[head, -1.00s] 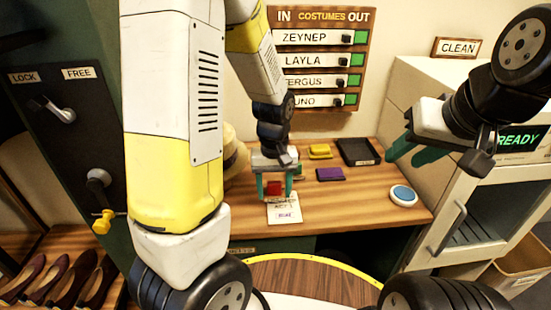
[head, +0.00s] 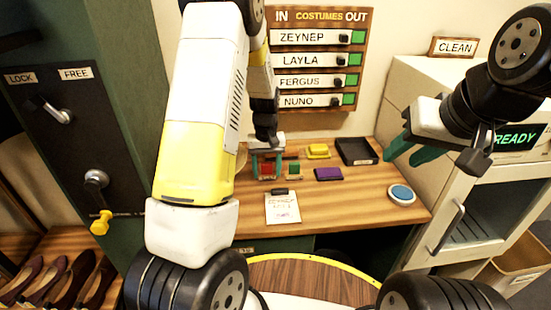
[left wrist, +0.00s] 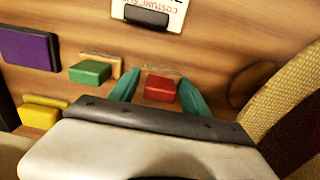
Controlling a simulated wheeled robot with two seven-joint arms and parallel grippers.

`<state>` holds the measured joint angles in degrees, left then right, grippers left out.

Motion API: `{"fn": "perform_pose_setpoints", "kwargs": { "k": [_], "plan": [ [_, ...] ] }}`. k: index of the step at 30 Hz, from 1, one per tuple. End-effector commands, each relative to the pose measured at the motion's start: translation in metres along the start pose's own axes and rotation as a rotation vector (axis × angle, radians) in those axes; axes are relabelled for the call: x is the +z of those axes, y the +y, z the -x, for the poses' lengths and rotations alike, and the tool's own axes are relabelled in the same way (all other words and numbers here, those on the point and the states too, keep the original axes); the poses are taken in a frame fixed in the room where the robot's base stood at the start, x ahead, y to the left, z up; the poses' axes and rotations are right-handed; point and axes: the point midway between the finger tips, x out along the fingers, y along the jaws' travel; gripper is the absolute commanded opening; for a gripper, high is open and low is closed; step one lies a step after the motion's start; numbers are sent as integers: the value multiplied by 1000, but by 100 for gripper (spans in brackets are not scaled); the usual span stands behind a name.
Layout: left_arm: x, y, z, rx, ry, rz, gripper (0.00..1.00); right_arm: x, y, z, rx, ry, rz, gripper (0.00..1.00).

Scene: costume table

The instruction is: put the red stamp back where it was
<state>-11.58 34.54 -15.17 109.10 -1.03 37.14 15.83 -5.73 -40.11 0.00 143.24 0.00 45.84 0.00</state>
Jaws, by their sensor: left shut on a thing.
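The red stamp (left wrist: 160,88) is between the two teal fingers of my left gripper (left wrist: 158,92) in the left wrist view. In the head view my left gripper (head: 266,166) is low over the back of the wooden table, shut on the red stamp (head: 267,169). A thin wooden edge shows behind the stamp in the wrist view; I cannot tell whether the stamp touches the table. My right gripper (head: 407,150) hangs at the right in front of the white cabinet, empty, its teal fingers apart.
A green stamp (head: 294,169) stands just right of the red one. A yellow stamp (head: 318,151), purple pad (head: 328,174), black tray (head: 356,151) and blue round item (head: 402,194) lie further right. A costume slip with a black clip (head: 282,206) lies in front.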

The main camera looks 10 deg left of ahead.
Motion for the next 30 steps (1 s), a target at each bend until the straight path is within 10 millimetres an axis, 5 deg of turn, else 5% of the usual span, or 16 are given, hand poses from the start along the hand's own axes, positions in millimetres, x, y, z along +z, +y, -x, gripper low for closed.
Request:
{"fn": "perform_pose_setpoints", "kwargs": {
  "k": [11, 12, 15, 25, 30],
  "plan": [
    [0, 0, -6, 0, 1, 0, 30, 0, 0, 0, 0, 0, 0, 36],
    [0, 0, -6, 1, 2, 0, 62, 0, 0, 0, 0, 0, 0, 36],
    [0, 0, -6, 1, 2, 1, 78, 0, 0, 0, 0, 0, 0, 36],
    [0, 0, -4, 1, 2, 1, 78, 0, 0, 0, 0, 0, 0, 36],
    [-1, 0, 17, 2, 6, 1, 78, 0, 0, 0, 0, 0, 0, 36]
  ]
}}
